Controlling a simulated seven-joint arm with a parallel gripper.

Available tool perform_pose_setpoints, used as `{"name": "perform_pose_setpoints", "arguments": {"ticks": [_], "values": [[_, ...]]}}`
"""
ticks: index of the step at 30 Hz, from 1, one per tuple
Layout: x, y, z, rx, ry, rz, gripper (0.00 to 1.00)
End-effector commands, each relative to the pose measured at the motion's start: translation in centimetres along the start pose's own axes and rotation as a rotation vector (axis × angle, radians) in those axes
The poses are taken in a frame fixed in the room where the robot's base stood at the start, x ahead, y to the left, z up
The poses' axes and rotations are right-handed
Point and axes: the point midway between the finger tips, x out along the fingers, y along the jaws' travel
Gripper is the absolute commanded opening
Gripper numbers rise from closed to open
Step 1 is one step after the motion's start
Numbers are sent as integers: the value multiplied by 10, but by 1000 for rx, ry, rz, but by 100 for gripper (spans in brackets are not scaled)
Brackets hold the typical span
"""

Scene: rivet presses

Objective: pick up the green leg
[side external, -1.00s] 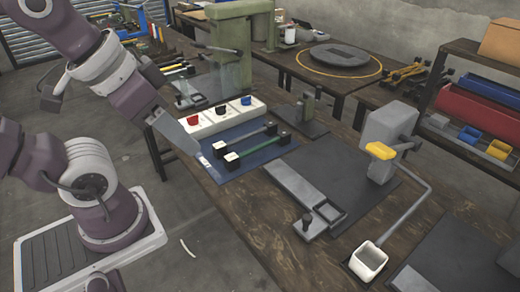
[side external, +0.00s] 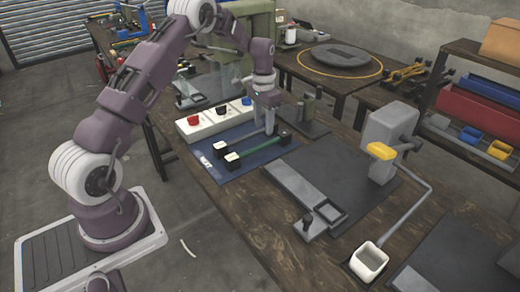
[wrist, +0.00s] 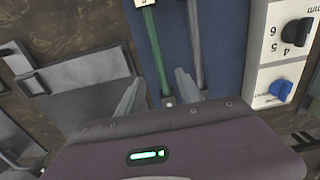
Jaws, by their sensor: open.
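The green leg (side external: 262,149) lies on a blue mat (side external: 221,174), with a dark end at the right and a black-and-white block at the near-left end. My gripper (side external: 270,131) is over the far-right part of the mat, pointing down. In the wrist view, the green leg (wrist: 157,50) runs up the picture, its lower end between the open fingers of my gripper (wrist: 156,92). Nothing is held. I cannot tell the exact height of the fingers above the leg.
A grey leg (wrist: 194,42) lies beside the green one, close to the right finger. A white control box (side external: 212,119) with coloured knobs stands behind the mat. A press (side external: 384,145) on a dark plate stands to the right.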

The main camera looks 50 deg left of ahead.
Motion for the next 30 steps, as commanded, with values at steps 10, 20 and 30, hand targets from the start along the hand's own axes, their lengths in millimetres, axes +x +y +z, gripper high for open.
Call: {"name": "perform_pose_setpoints", "arguments": {"ticks": [10,20,30], "values": [[60,-4,3,4,-22,8,43],[94,-1,4,4,-17,6,43],[94,-1,4,3,-17,6,0]]}}
